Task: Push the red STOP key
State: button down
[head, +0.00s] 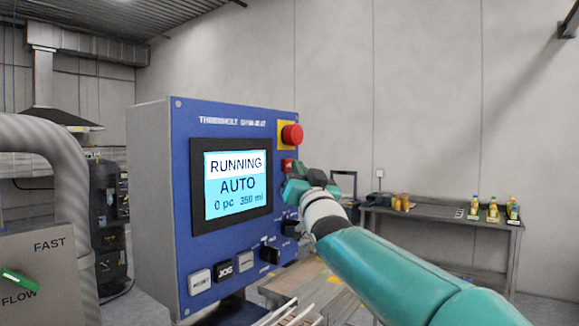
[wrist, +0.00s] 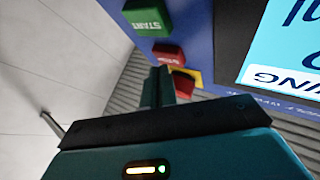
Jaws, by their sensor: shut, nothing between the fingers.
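The red STOP key (head: 289,165) is on the right side of the blue control panel, under the emergency-stop button. It also shows in the wrist view (wrist: 168,52), with its lettering upside down. My gripper (head: 296,184) is at the panel just below the STOP key in the head view. In the wrist view my gripper (wrist: 163,75) has its fingers together and empty, with the tips close to the STOP key. I cannot tell whether they touch it. The panel screen (head: 234,184) reads RUNNING, AUTO, 0 pc, 350 ml.
The green START key (wrist: 148,17) is beside the STOP key. The red emergency-stop button (head: 291,135) on its yellow plate is just above. Several keys and black knobs (head: 270,254) line the panel's lower part. A side table (head: 440,218) with bottles stands at the right.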

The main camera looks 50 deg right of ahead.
jog(key=shift+w, duration=0.45)
dwell(0.7)
jog(key=shift+s, duration=0.85)
jog(key=shift+s, duration=0.1)
jog(key=shift+s+d, duration=0.15)
jog(key=shift+s, duration=1.05)
jog(key=shift+s+d, duration=0.1)
jog(key=shift+s, duration=1.05)
